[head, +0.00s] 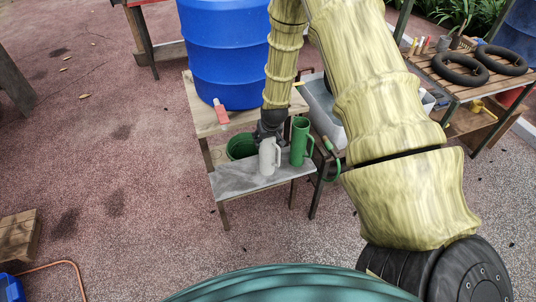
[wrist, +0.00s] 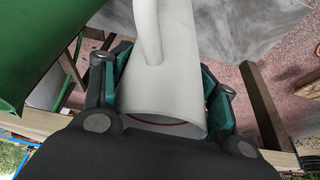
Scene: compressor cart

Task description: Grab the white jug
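The white jug (head: 267,158) stands upright on a grey board at the front of the wooden table in the head view. My gripper (head: 268,131) is right at its top, partly hidden by my arm and the jug. In the wrist view the jug (wrist: 165,85) lies between my gripper's (wrist: 166,75) two green-padded fingers, one on each side. Its rim faces the camera and its handle points up the picture. The pads are close against its sides; whether they press on it I cannot tell.
A tall green jug (head: 300,142) stands just right of the white one, and is close on the left in the wrist view (wrist: 40,50). A green bucket (head: 240,147) is behind left. A blue barrel (head: 224,55) and a red-pink item (head: 221,112) are further back.

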